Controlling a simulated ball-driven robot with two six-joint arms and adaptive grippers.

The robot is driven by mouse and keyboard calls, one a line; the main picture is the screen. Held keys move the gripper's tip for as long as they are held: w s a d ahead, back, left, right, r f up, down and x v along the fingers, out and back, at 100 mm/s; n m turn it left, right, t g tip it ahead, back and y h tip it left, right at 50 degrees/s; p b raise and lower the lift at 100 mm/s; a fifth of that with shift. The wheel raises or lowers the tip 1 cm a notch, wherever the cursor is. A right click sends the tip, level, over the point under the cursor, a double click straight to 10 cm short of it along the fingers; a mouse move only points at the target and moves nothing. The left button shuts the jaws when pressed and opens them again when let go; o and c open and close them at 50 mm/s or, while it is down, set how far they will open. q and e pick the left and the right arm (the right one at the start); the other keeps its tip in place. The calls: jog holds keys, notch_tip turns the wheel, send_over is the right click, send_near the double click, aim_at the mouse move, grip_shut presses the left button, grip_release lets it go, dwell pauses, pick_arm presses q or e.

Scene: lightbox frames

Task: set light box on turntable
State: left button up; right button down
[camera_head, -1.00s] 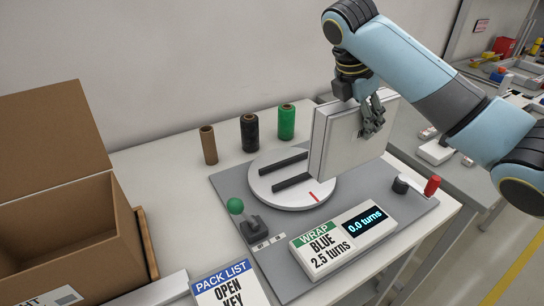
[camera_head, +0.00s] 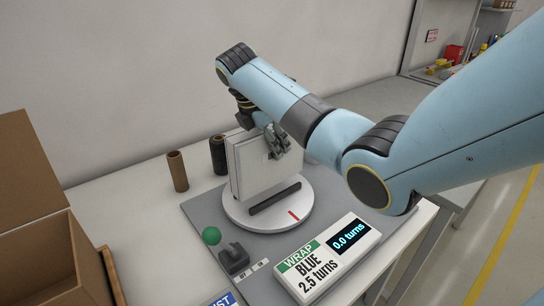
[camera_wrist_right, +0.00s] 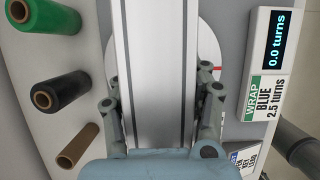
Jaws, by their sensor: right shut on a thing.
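The light box (camera_head: 255,165) is a flat, whitish panel standing on edge, upright over the round white turntable (camera_head: 240,217). One dark rail (camera_head: 275,198) shows in front of its lower edge; the other rail is hidden behind it. I cannot tell whether its bottom touches the disc. My right gripper (camera_head: 277,142) is shut on the box's upper right part. In the right wrist view, the gripper (camera_wrist_right: 160,108) has its fingers on both sides of the light box (camera_wrist_right: 150,60), with the turntable (camera_wrist_right: 208,50) partly visible beneath. My left gripper is not in view.
A grey base plate carries a green-knobbed lever (camera_head: 211,236) and a wrap display (camera_head: 328,257) reading "BLUE 2.5 turns" and "0.0 turns". Brown (camera_head: 177,171) and black (camera_head: 218,155) rolls stand behind; a green roll (camera_wrist_right: 45,15) shows in the wrist view. An open carton (camera_head: 45,260) is at left.

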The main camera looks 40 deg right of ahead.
aim_at(257, 132)
jog(key=shift+f, duration=1.95)
jog(key=shift+f, duration=0.1)
jog(key=c, duration=0.6)
grip_release()
jog(key=v, duration=1.2)
jog(key=shift+s, duration=0.1)
